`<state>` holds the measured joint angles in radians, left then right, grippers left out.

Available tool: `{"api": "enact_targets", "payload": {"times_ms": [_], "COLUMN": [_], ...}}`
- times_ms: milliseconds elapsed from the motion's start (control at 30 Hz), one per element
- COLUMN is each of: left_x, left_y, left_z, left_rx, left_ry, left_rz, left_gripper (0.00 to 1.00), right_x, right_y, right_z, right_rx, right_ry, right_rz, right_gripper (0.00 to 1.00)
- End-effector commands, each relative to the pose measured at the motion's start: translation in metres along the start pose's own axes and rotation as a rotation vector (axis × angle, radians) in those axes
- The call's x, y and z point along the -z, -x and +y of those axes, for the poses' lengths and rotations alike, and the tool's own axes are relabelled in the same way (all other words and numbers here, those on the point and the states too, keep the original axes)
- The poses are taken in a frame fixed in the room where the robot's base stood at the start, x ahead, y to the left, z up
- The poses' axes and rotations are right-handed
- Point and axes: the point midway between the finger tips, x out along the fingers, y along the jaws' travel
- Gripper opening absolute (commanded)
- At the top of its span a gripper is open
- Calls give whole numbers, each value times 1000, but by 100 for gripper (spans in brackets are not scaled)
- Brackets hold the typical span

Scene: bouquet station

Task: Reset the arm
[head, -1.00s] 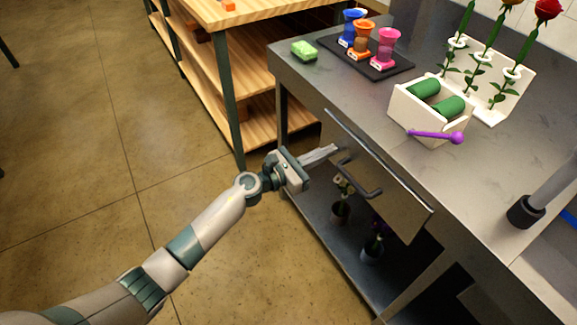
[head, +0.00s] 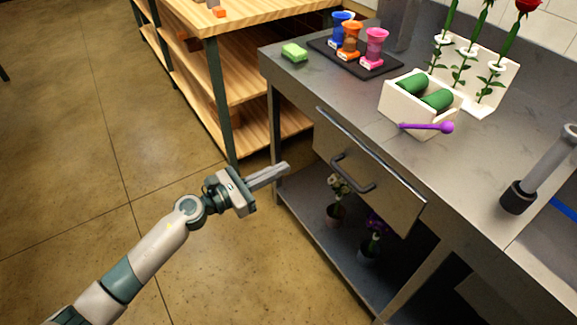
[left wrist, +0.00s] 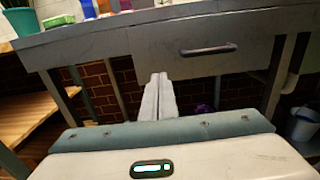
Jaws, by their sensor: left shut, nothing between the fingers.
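My left arm comes in from the lower left of the head view. My left gripper (head: 284,169) is shut and empty, over the floor just left of the steel table's drawer (head: 365,177). A clear gap lies between its fingertips and the drawer front. In the left wrist view, the two pale fingers (left wrist: 158,97) lie together, pointing at the space below the drawer (left wrist: 200,45), whose handle shows up and to the right. The drawer looks shut. My right gripper is not in view.
On the steel table (head: 300,82) stand a green sponge (head: 294,52), a black tray (head: 382,69) with coloured vases, a white box (head: 396,100) with green rolls, a purple stick (head: 428,127) and a flower rack. Potted plants (head: 337,214) sit below. A wooden shelf (head: 265,77) stands behind.

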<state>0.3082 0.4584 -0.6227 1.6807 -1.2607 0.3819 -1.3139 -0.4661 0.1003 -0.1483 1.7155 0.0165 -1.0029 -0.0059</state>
Motion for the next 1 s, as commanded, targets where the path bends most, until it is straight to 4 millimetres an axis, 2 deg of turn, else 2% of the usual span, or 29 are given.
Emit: {"api": "enact_targets", "payload": {"times_ms": [700,767,867,967,1000], "left_x": [2,5,16,41,55], "left_y": [5,6,12,24,31], "left_z": [1,3,10,21,26], "left_rx": [-11,-29,-87,-187,-240], "left_ry": [34,89,260,541,681], "left_rz": [-4,-11,-32,-71,-93], "left_gripper": [0,0,0,0,0], "right_x": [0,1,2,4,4], "right_y": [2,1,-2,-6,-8], "right_z": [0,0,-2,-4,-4], "right_rx": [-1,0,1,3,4], "right_ry": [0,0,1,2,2], "right_rz": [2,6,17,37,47], "right_gripper": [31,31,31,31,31]}}
